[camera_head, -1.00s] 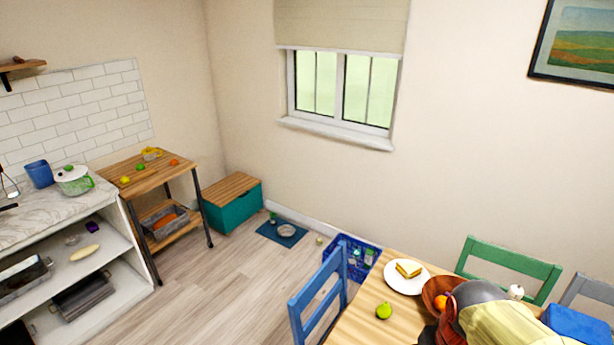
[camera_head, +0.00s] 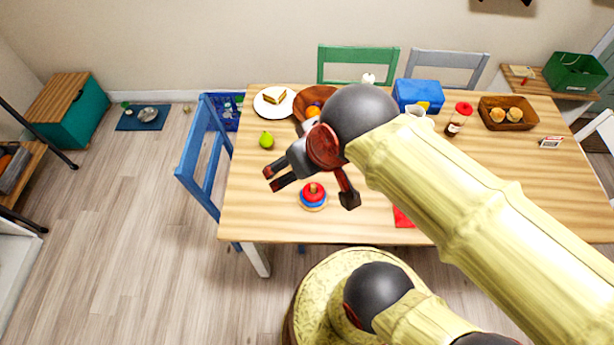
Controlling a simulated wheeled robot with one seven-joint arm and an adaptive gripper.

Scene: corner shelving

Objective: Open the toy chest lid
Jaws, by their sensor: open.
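The toy chest (camera_head: 84,118) is a teal box with a wooden plank lid (camera_head: 58,98), standing on the floor against the wall at the far left of the head view. The lid lies flat and shut on top. My gripper (camera_head: 310,187) hangs over the dining table near the middle of the view, far to the right of the chest.
A mat (camera_head: 142,118) with a bowl lies beside the chest. Open floor (camera_head: 130,220) spreads at left.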

